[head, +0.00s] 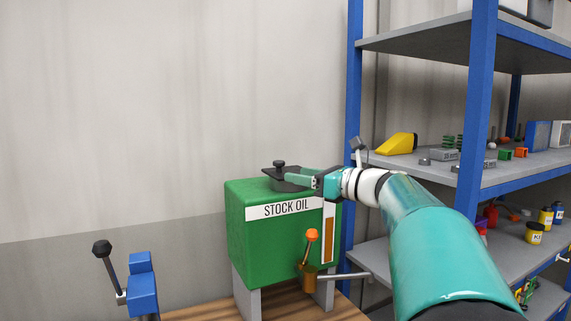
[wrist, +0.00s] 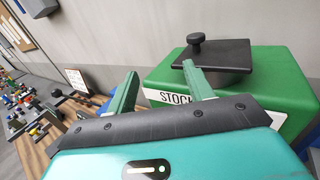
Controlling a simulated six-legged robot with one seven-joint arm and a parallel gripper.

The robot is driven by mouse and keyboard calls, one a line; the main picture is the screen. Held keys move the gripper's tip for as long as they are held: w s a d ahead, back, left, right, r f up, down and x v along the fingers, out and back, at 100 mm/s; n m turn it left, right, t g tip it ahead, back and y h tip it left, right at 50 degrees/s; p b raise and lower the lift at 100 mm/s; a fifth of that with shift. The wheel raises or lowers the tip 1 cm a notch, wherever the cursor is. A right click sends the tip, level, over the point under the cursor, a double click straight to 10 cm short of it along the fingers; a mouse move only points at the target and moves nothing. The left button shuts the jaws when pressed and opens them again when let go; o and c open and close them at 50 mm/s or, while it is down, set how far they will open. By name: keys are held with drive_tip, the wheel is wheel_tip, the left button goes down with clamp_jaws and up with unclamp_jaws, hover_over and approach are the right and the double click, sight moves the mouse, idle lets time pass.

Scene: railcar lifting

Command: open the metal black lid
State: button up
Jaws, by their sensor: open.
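The black lid (head: 285,184) lies on top of the green STOCK OIL tank (head: 262,237) and has a small round knob (head: 279,164). In the wrist view the lid (wrist: 225,60) is a flat dark plate with its knob (wrist: 195,39) standing at its left corner. My gripper (head: 290,176) reaches in from the right at lid height. In the wrist view my gripper (wrist: 160,76) is open, with its two green fingers apart and nothing visible between them. The right finger overlaps the lid's near left edge in the picture; I cannot tell whether they touch.
An orange-knobbed lever (head: 312,236) stands at the tank's front. A blue device with a black-knobbed lever (head: 141,287) stands at the left. A blue and grey shelf (head: 430,40) with several parts rises at the right, close to my arm. The wall above the tank is clear.

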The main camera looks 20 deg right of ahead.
idle(0.4)
drive_tip(key=v, duration=1.3)
drive_tip(key=shift+s+d, duration=0.25)
drive_tip(key=shift+s, duration=0.05)
drive_tip(key=shift+a, duration=0.1)
